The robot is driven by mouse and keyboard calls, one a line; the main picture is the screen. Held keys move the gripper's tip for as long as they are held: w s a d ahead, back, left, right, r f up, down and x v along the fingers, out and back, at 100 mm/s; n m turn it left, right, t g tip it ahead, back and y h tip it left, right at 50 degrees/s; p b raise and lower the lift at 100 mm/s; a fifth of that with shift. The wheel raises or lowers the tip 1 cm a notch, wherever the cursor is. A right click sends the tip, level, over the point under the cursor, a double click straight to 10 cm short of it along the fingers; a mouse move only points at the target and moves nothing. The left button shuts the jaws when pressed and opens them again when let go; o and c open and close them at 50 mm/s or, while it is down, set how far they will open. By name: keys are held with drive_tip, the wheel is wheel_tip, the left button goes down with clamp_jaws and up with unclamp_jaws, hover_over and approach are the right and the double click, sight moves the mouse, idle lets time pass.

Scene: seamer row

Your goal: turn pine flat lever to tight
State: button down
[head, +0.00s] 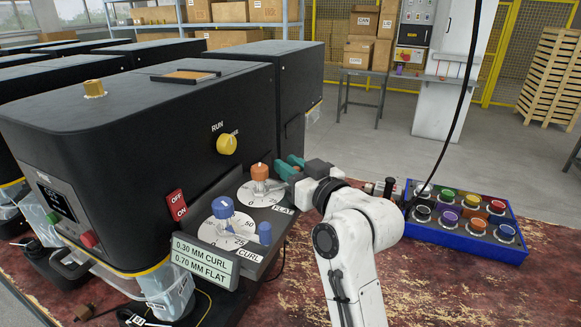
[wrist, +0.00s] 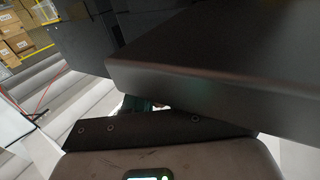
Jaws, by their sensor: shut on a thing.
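The pine flat lever (head: 284,171) shows as dark green beside the flat dial (head: 252,193) in the head view. My gripper (head: 291,168) reaches in from the right and is shut on the lever, with its fingertips partly hidden. A bit of green (wrist: 133,103) shows beyond the gripper body in the wrist view, mostly hidden. The flat dial has an orange knob (head: 260,172); its small marks are too small to read. The curl dial (head: 228,223) with a blue knob and blue lever (head: 265,232) lies nearer.
The black seamer (head: 130,135) stands left and behind, with a yellow knob (head: 227,144) and a red off/on switch (head: 177,204). A sign (head: 205,262) reads 0.30 MM CURL, 0.70 MM FLAT. A blue tray (head: 470,244) of coloured buttons sits right on the worn red bench (head: 440,295).

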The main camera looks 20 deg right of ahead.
drive_tip(key=shift+h, duration=0.3)
drive_tip(key=shift+s+f+m+t+h, duration=0.15)
drive_tip(key=shift+s+m+h, duration=0.25)
drive_tip(key=shift+m+h, duration=0.35)
drive_tip(key=shift+s+f+m+t+h, duration=0.15)
drive_tip(key=shift+s+m+h, duration=0.3)
drive_tip(key=shift+h, duration=0.5)
drive_tip(key=shift+s+m+h+b, duration=0.3)
drive_tip(key=shift+m+h+b, duration=0.45)
drive_tip(key=shift+h, duration=0.35)
drive_tip(key=shift+s+r+m+h, duration=0.2)
drive_tip(key=shift+m+h, duration=0.15)
drive_tip(key=shift+h, duration=0.15)
drive_tip(key=c, duration=1)
unclamp_jaws()
drive_tip(key=shift+c, duration=0.2)
drive_tip(key=shift+r, duration=0.1)
